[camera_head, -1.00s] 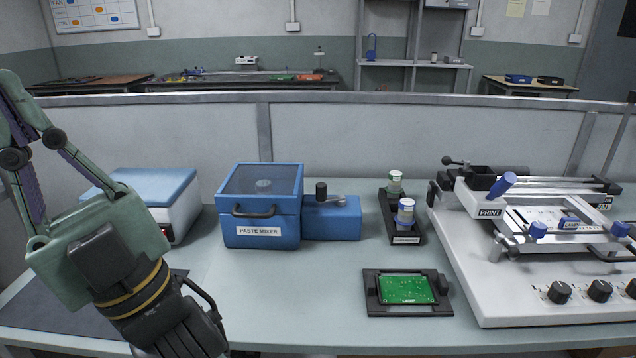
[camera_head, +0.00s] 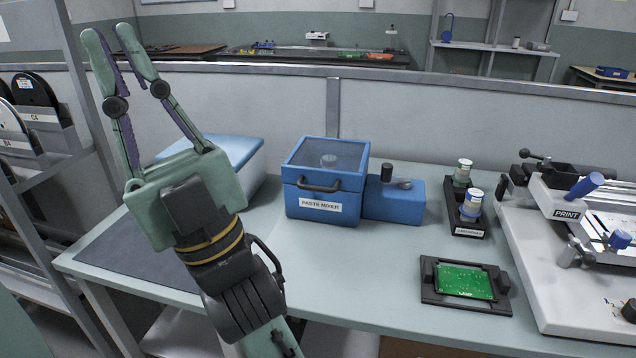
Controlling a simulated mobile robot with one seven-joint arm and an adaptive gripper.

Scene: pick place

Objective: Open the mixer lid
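The blue paste mixer (camera_head: 325,210) stands on the table near the middle of the view, with a white "PASTE MIXER" label on its front. Its lid (camera_head: 327,154), with a dark see-through window and a black handle (camera_head: 319,186) at the front, is shut. A round shape shows dimly through the window. My gripper (camera_head: 112,37) is raised to the left of the mixer, its two green fingers pointing up and spread apart. It is open and empty, well clear of the mixer.
A white and blue box (camera_head: 235,155) stands behind my gripper, left of the mixer. Right of the mixer are a jar rack (camera_head: 468,229) with two jars, a green circuit board (camera_head: 464,281) in a black holder, and a printer (camera_head: 560,270). The table in front of the mixer is clear.

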